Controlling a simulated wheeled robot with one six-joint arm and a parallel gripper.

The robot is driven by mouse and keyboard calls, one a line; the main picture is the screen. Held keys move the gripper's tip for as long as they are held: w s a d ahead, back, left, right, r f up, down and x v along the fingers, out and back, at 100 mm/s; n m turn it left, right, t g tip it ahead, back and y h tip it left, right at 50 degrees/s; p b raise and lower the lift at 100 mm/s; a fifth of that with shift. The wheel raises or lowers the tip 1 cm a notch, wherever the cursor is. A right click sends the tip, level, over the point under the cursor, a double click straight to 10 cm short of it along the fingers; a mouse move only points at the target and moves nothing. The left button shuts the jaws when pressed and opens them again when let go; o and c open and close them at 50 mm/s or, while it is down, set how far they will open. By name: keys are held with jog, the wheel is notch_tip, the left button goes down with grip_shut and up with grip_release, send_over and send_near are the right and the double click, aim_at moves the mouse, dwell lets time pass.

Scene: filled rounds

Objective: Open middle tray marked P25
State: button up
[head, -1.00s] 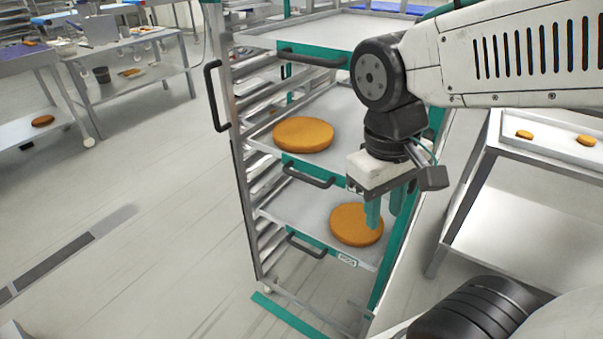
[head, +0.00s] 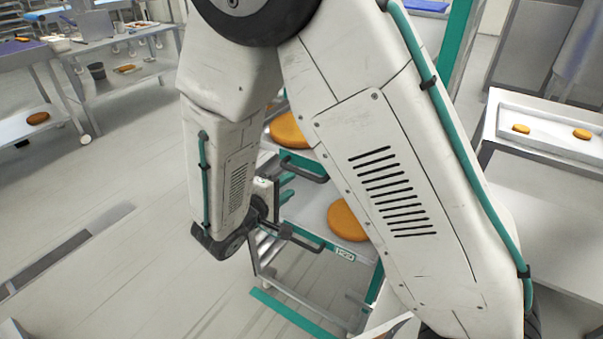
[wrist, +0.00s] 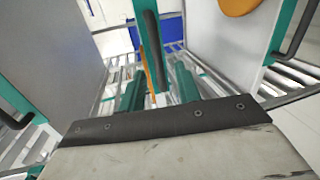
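The middle tray carries an orange round (head: 288,130) and has a teal front with a black handle (head: 312,172); my arm covers much of it. In the wrist view this tray is nearly edge-on, its black handle (wrist: 156,52) upright in the picture. My gripper (wrist: 160,88) is open, its teal fingers apart on either side of the handle in the picture. I cannot tell whether the handle lies within their reach. In the head view my gripper (head: 287,190) is beside the rack's front, partly hidden. No label shows on the middle tray.
The lower tray, with an orange round (head: 347,220), has a black handle (head: 305,242) and a small, hard-to-read label (head: 345,254). A table with a tray of small rounds (head: 550,140) stands at right. Floor left of the rack is clear.

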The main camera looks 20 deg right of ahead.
aim_at(300, 174)
jog(key=shift+m, duration=0.3)
jog(key=x, duration=0.8)
jog(key=shift+w+a+r, duration=0.2)
jog(key=shift+w, duration=0.05)
grip_shut()
